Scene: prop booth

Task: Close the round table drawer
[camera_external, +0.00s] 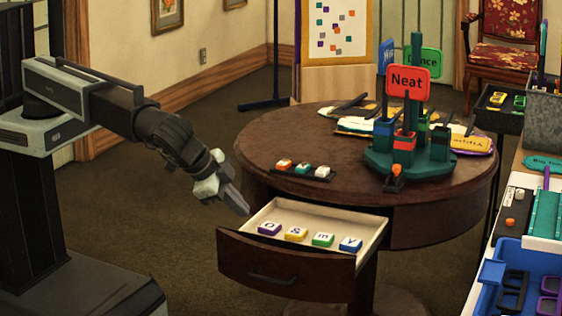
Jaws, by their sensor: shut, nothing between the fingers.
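The round table (290,150) is dark wood with a drawer (300,272) in its front side. The drawer is pulled out, and its pale inside shows. Several small lettered blocks (296,233) lie in it in a row. A dark handle (272,279) is on the drawer front. My gripper (242,210) points down and right, just above and beside the drawer's left front corner. It is shut and empty. Whether the fingertips touch the drawer edge cannot be told from this view.
A green stand (410,163) with signs, including a red "Neat" sign (407,82), is on the tabletop. A small tray of blocks (303,170) sits near the table's left edge. A blue bin (515,265) is at lower right. Carpet left of the drawer is clear.

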